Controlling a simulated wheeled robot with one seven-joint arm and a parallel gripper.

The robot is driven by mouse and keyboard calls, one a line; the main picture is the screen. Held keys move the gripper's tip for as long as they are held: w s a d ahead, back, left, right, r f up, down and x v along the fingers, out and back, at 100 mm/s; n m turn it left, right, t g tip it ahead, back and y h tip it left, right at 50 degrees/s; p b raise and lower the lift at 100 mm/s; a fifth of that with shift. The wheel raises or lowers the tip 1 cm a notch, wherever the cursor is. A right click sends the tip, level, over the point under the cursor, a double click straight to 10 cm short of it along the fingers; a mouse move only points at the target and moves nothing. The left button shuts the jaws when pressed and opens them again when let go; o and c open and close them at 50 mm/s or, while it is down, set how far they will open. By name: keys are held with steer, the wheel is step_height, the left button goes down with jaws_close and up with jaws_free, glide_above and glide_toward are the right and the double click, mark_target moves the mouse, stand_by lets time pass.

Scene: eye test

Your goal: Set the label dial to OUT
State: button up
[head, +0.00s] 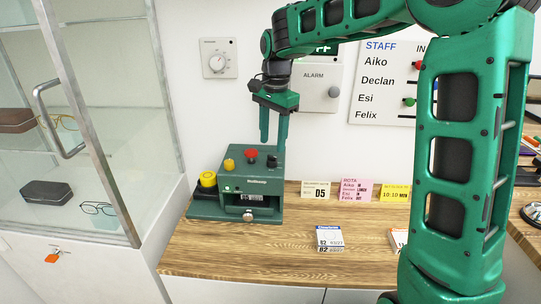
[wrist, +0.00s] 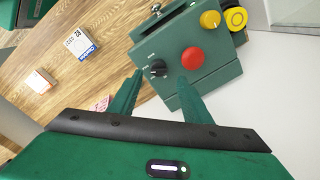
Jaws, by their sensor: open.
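A green desktop machine (head: 238,182) stands at the left of the wooden counter. The label dial seems to be the small black knob on its top, in the head view (head: 272,160) and the wrist view (wrist: 158,68). Tiny white marks beside it are too small to read, and I cannot tell its setting. A red knob (wrist: 192,58) and a yellow knob (wrist: 210,19) sit beside it. My gripper (head: 273,144) points down above the machine's top. In the wrist view my open, empty fingers (wrist: 160,77) are on either side of the dial's line, apparently not touching it.
A glass cabinet (head: 100,130) stands at the left, near the machine. A small box (head: 329,236) lies on the counter to the right. Cards (head: 316,191) stand along the wall. An alarm panel (head: 317,92) and a thermostat-like dial (head: 218,58) hang behind.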

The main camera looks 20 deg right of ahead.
mark_target(272, 161)
step_height(272, 161, down, 6)
steer(key=shift+w+r, duration=0.1)
stand_by(0.4)
steer(key=c, duration=1)
